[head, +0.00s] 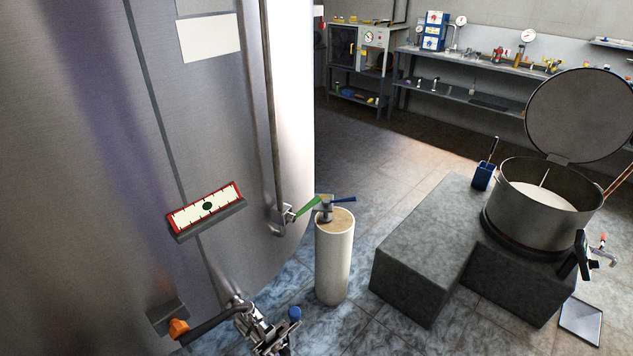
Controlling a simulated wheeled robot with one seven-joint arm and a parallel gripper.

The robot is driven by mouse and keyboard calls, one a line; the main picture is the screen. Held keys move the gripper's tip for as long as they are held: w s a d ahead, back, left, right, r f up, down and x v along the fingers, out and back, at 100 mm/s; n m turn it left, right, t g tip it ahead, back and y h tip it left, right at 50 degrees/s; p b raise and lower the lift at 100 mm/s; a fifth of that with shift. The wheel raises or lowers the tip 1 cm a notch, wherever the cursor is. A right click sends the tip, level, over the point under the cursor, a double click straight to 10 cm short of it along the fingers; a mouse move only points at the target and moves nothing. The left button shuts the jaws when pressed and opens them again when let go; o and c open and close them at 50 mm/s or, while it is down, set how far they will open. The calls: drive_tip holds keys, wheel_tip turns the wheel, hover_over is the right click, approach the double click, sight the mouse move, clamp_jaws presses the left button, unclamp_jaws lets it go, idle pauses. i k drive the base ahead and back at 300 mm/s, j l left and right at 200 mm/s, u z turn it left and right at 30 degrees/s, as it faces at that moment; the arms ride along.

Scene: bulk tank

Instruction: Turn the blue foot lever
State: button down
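A short blue lever (344,199) sticks out to the right from a small metal fitting (325,211) on top of a pale upright cylinder (333,262). It looks roughly level. A green lever (308,206) slants up to the right from the valve (285,217) at the foot of the thin vertical pipe on the tank, and its tip comes close to that fitting. Whether they touch, I cannot tell. My gripper is not in view.
The big steel tank (230,120) fills the left. Low on it, metal fittings (262,332) carry a dark handle with an orange end (178,328) and a blue knob (295,313). Grey blocks (420,255) and an open pot (545,220) stand right. Floor behind is clear.

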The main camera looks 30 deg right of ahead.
sight(346, 200)
drive_tip(key=i+l+z, duration=0.25)
drive_tip(key=i+z, duration=0.25)
drive_tip(key=i, duration=0.35)
drive_tip(key=i+z, duration=0.45)
drive_tip(key=i, duration=0.35)
